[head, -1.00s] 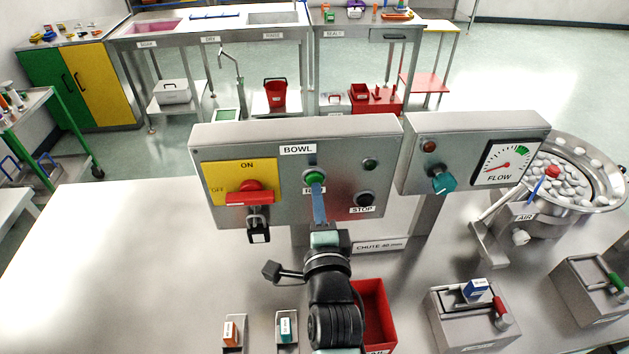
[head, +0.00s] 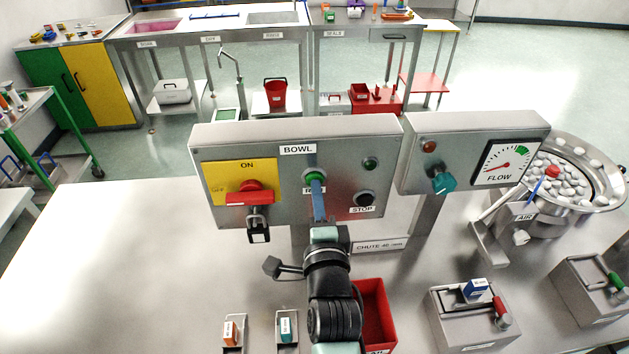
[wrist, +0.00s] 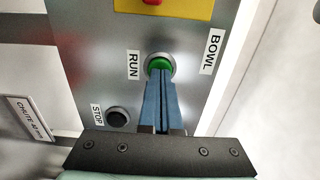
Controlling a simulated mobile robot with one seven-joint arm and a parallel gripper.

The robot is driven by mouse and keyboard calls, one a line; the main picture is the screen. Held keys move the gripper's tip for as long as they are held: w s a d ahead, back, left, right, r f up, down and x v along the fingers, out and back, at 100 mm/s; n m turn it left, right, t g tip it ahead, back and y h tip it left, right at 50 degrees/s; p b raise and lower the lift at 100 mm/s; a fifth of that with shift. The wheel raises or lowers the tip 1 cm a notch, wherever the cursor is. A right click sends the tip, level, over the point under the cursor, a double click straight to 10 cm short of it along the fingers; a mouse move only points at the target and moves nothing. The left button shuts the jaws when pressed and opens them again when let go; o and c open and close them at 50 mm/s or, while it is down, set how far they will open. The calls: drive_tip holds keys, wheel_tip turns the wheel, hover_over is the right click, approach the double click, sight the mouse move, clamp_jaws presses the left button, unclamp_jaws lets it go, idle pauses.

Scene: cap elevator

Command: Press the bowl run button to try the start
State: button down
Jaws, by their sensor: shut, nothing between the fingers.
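The green run button (head: 314,176) sits on the grey BOWL control panel (head: 290,208), above a partly covered RUN label. It also shows in the wrist view (wrist: 159,64), in a light ring beside the RUN label. My gripper (head: 316,183) is shut and empty, its blue fingers pointing at the button. In the wrist view its fingertips (wrist: 161,73) overlap the button's lower part and appear at or against its face. I cannot tell whether the button is pushed in.
The black STOP button (head: 365,199) is right of my fingers. A red switch (head: 250,192) on a yellow plate, with a padlock (head: 259,232) below, is to the left. A FLOW panel (head: 475,150) and a bowl of caps (head: 600,205) stand right. The table's left side is clear.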

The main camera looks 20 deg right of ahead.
drive_tip(key=shift+w+d, duration=0.1)
drive_tip(key=shift+w, duration=0.35)
idle(0.3)
drive_tip(key=shift+p+v, duration=0.85)
drive_tip(key=shift+v, duration=1.9)
